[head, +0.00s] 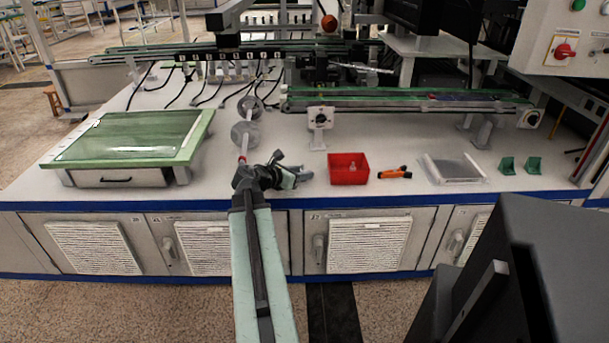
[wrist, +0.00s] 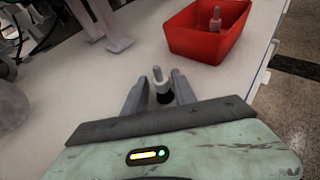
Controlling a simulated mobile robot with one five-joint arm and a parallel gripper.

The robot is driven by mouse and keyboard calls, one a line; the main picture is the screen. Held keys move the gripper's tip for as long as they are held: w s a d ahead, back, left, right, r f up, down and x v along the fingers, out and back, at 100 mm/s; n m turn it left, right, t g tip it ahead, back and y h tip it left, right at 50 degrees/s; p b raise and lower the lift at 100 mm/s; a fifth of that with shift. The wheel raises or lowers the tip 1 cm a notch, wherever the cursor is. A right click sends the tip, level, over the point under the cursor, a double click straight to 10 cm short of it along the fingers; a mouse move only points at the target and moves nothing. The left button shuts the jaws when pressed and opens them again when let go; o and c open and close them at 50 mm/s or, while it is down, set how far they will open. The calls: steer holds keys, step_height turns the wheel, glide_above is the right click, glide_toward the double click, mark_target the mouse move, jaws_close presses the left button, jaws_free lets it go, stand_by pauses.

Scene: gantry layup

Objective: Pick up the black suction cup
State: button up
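The black suction cup (wrist: 163,96) stands on the white table in the wrist view, with a grey stem on top, a pale collar and a black lower part. My gripper (wrist: 161,78) is open, with one finger on each side of it. A gap shows at the left finger; the right finger is very near, and I cannot tell whether it touches. In the head view my gripper (head: 303,174) is low over the table's front part, left of the red bin (head: 348,179). I cannot make out the black suction cup there.
The red bin, also in the wrist view (wrist: 180,39), holds another suction cup (wrist: 215,20). An orange and black tool (head: 394,173), a clear flat case (head: 452,168) and green brackets (head: 520,165) lie further right. A green-topped box (head: 130,140) stands left.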

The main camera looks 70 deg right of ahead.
jaws_close()
steer(key=shift+r, duration=0.1)
step_height(320, 180, up, 10)
steer(key=p, duration=1)
steer(key=shift+s, duration=0.1)
